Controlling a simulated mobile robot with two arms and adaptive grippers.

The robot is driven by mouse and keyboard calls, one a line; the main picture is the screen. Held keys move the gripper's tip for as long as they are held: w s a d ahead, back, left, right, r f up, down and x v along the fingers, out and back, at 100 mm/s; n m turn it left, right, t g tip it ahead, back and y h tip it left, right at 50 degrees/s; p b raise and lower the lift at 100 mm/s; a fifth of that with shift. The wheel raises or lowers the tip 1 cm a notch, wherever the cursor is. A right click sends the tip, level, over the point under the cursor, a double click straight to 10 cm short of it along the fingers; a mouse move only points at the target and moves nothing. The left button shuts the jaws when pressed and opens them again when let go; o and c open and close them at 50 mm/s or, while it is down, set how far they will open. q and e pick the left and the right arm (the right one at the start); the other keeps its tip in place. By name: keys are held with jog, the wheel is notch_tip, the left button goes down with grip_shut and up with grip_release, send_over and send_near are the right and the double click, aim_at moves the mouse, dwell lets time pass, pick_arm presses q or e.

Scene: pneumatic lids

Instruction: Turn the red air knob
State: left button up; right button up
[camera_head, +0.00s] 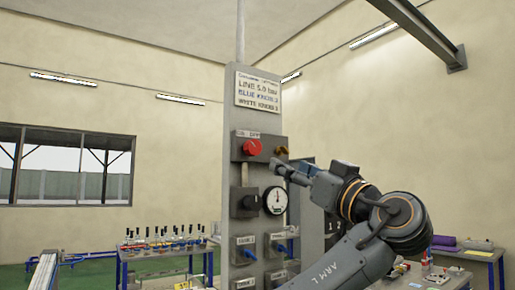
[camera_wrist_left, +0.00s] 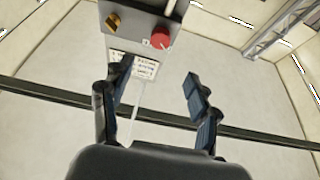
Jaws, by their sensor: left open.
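The red air knob (camera_head: 252,147) sits on a dark grey box (camera_head: 238,135) near the top of a tall grey panel, under a sign. In the left wrist view, which is turned upside down, the red knob (camera_wrist_left: 160,37) shows beyond the fingertips. My left gripper (camera_head: 280,166) is open and empty, below and to the right of the red knob in the head view. Its two spread fingers (camera_wrist_left: 157,76) show in the wrist view, apart from the knob. My right gripper is not in view.
The sign (camera_head: 258,91) is above the knob. A yellow-and-black part (camera_head: 281,150) is right of it. Blue knobs sit lower on the panel.

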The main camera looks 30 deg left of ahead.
aim_at(255, 148)
pick_arm(q)
jog(key=p+x, duration=0.5)
jog(key=x, duration=0.8)
jog(key=shift+r+p, duration=0.2)
jog(key=shift+p, duration=0.2)
jog(key=shift+w+a, duration=0.1)
jog(key=shift+a, duration=0.25)
jog(key=c, duration=1.2)
jog(key=shift+o, duration=0.2)
